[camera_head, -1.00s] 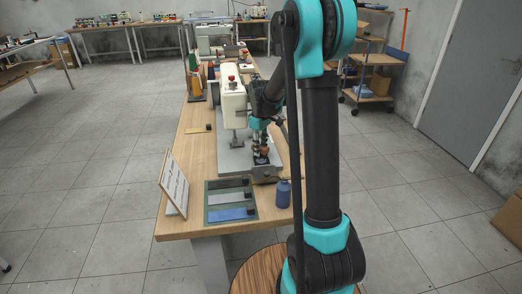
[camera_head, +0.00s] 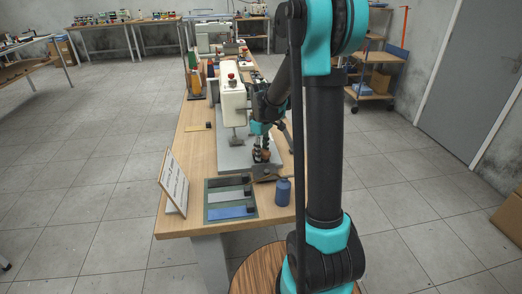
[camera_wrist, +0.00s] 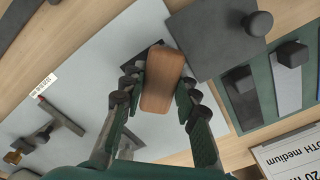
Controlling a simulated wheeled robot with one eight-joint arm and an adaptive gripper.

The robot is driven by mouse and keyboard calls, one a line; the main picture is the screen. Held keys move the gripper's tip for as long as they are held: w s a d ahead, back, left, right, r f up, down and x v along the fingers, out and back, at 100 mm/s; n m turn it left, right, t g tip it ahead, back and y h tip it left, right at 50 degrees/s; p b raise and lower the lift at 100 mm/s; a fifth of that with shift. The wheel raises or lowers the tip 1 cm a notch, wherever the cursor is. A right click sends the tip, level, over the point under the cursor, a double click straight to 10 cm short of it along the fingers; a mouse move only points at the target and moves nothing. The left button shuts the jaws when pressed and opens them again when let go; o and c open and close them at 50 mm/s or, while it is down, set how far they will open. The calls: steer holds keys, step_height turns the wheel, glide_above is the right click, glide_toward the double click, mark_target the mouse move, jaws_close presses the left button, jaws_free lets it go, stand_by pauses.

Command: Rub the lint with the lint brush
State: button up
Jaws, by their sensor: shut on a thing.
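My gripper (camera_wrist: 160,88) is shut on a brown wooden block, which appears to be the lint brush (camera_wrist: 163,72). Its fingers press on the block's two sides. In the head view my gripper (camera_head: 262,153) is low over the near end of the sewing machine's grey bed plate (camera_head: 232,155). A dark flat patch shows at the block's upper left in the wrist view; I cannot tell whether it is lint or part of the brush. The brush's underside is hidden, so contact with the surface cannot be told.
A dark square pad (camera_wrist: 208,45) lies beside the brush. A green tray with several strips (camera_head: 213,198), a propped sign (camera_head: 173,184) and a blue bottle (camera_head: 283,192) stand near the table's front. The white sewing machine (camera_head: 234,102) rises behind my gripper.

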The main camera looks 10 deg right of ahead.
steer(key=shift+s+f, duration=0.15)
steer(key=shift+s, duration=1.05)
jaws_close()
steer(key=shift+w+a, duration=0.1)
steer(key=shift+w, duration=0.35)
steer(key=shift+w+r, duration=0.2)
steer(key=shift+w, duration=1.05)
steer(key=shift+w+f, duration=0.15)
steer(key=shift+w, duration=1.5)
steer(key=shift+s, duration=0.15)
steer(key=shift+s+f, duration=0.1)
steer(key=shift+s, duration=3.05)
